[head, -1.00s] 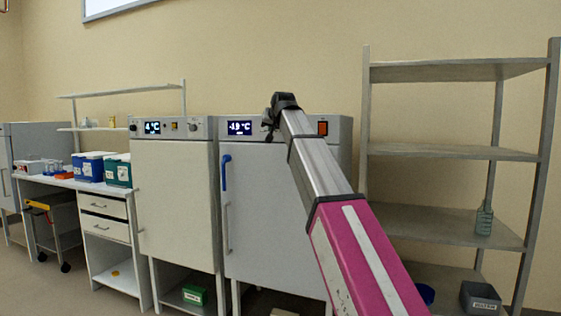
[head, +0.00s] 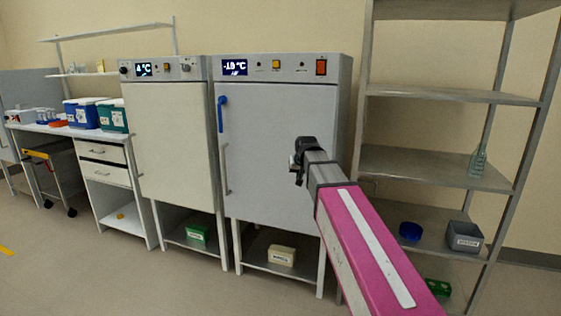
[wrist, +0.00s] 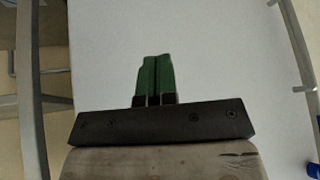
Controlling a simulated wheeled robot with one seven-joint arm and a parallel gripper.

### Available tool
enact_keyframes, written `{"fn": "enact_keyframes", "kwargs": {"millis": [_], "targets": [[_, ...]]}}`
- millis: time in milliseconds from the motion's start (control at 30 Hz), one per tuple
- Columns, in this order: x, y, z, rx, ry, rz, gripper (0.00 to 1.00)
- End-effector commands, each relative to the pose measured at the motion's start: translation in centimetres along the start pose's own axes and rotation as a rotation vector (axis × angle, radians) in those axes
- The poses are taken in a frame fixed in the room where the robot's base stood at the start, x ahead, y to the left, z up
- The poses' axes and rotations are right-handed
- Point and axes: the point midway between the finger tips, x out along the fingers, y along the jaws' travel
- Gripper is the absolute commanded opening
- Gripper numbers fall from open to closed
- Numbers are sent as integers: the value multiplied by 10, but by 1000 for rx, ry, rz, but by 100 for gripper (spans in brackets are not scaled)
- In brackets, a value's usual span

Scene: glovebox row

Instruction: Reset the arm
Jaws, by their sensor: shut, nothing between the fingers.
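My arm reaches forward from the lower right in the head view, with its pink link nearest. My gripper (head: 297,164) is at the far end, in front of the right part of the right-hand cabinet's door (head: 270,140). In the wrist view my gripper (wrist: 156,62) shows two green fingertips side by side, shut with nothing between them. A plain pale door surface (wrist: 215,60) fills the background behind them. I cannot tell the exact gap between the fingers and the door.
The cabinet has a blue lever (head: 221,113). A left cabinet (head: 170,140) stands beside it. A grey shelf rack (head: 440,165) at right holds a blue bowl (head: 410,231) and a grey bin (head: 464,237). A bench with coolers (head: 82,113) is at left. Floor in front is clear.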

Motion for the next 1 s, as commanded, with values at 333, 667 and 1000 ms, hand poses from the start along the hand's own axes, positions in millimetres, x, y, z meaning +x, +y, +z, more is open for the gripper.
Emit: {"fn": "enact_keyframes", "kwargs": {"millis": [333, 667, 1000], "targets": [[68, 57, 147, 11, -210, 50, 0], [100, 98, 285, 23, -406, 79, 0], [106, 119, 372, 33, -535, 88, 0]]}}
